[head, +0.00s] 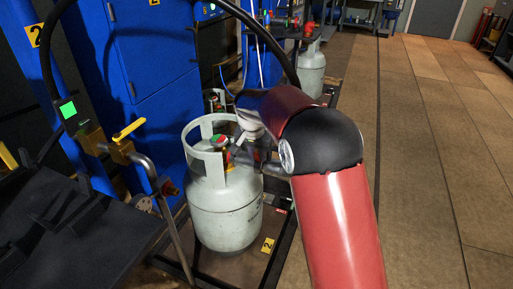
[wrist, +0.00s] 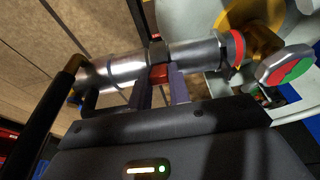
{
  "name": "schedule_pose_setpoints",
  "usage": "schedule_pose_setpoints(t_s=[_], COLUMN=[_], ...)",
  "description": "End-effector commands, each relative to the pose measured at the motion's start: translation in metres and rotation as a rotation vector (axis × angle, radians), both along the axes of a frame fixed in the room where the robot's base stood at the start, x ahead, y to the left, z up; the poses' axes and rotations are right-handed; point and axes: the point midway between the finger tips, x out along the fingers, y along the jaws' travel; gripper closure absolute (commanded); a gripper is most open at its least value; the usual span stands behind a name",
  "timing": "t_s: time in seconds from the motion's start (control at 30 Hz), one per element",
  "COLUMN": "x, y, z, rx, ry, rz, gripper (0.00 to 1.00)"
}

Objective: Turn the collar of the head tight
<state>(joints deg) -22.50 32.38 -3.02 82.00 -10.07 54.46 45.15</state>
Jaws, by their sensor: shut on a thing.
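In the wrist view the silver head (wrist: 112,76) lies level. Its narrower front part, the collar (wrist: 197,52), ends in a red ring (wrist: 237,48) against the brass valve (wrist: 262,42). The valve's red-and-green handwheel (wrist: 287,66) is at right; it also shows in the head view (head: 220,141). My gripper (wrist: 162,88) is shut at the rear of the collar, with a small red piece between its fingers. How tight the collar sits cannot be told. The grey gas cylinder (head: 228,212) stands upright; my arm hides most of the head in the head view.
A black hose (head: 46,60) and yellow-handled valve (head: 127,130) stand at left, before blue cabinets (head: 150,60). Another grey cylinder (head: 312,70) stands behind. A yellow number 2 tag (head: 267,245) is by the cylinder's base. The floor at right is clear.

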Motion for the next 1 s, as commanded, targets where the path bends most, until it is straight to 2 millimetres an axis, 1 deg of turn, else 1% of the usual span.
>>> schedule_pose_setpoints(t_s=[0.03, 0.33, 0.37, 0.5, 0.53, 0.83, 0.93, 1.0], x=[0.001, 0.001, 0.001, 0.001, 0.001, 0.000, -0.001, -0.004], y=[0.000, 0.000, 0.000, 0.000, 0.000, 0.000, 0.001, 0.002], z=[0.003, 0.001, 0.001, 0.001, 0.001, 0.003, 0.013, 0.025], rx=[0.004, 0.006, 0.006, 0.006, 0.006, 0.006, 0.007, 0.007], ry=[0.006, 0.008, 0.008, 0.007, 0.007, 0.007, 0.005, 0.004], rz=[-0.001, 0.002, 0.002, 0.001, 0.001, 0.001, 0.001, 0.001], gripper=[1.00, 1.00, 0.80, 0.62, 0.59, 0.59, 0.59, 0.59])
